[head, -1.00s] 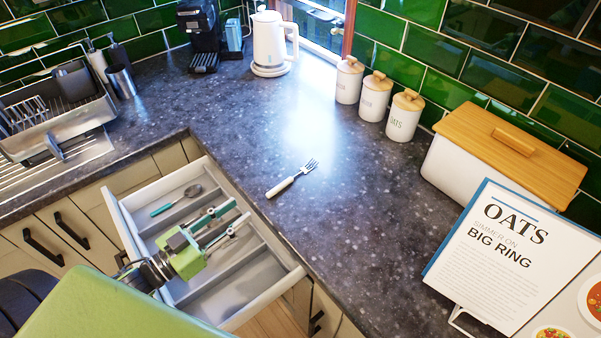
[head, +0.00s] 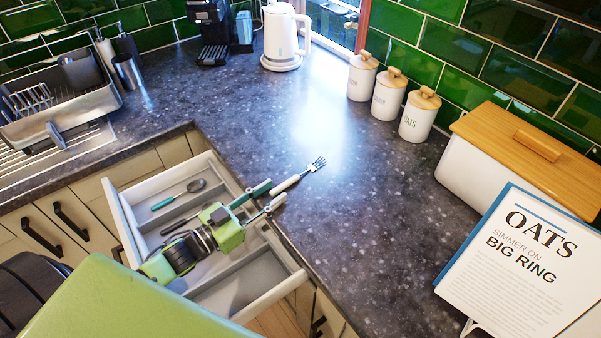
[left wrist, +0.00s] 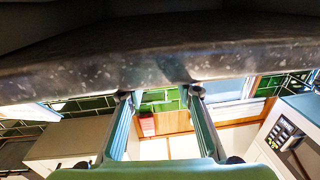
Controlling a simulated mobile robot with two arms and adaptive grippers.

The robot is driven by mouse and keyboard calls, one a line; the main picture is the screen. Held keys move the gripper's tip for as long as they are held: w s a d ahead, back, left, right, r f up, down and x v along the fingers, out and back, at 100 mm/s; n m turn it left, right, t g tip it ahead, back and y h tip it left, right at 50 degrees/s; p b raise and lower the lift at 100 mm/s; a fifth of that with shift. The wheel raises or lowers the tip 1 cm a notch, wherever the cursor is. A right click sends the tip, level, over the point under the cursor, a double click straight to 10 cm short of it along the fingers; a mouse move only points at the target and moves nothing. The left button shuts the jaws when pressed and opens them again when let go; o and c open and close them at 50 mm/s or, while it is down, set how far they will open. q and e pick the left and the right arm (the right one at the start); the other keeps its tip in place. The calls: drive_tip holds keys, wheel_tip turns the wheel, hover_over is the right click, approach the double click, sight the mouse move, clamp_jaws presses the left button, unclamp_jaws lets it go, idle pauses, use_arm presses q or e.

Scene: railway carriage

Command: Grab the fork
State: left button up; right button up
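The fork (head: 300,175), with a pale handle and dark metal tines, lies on the dark speckled countertop (head: 360,200) near its front edge in the head view. My left gripper (head: 274,194), green with two fingers, reaches over the open drawer toward the fork's handle end. Its fingers are apart and nothing shows between them. Whether the tips touch the handle cannot be told. In the left wrist view the open fingers (left wrist: 159,95) point at the countertop's edge (left wrist: 160,68); the fork does not show there. My right gripper is not in view.
The open drawer (head: 285,290) holds a spoon (head: 180,195) with a green handle and dark cutlery partly hidden by my arm. The counter around the fork is clear.

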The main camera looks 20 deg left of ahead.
sight(287, 182)
use_arm(q)
drive_tip(key=p+x, duration=0.1)
drive_tip(key=x, duration=0.4)
drive_tip(key=shift+a+p, duration=0.1)
drive_tip(key=shift+p, duration=0.25)
drive_tip(key=shift+w, duration=0.4)
drive_tip(key=shift+s, duration=0.1)
clamp_jaws()
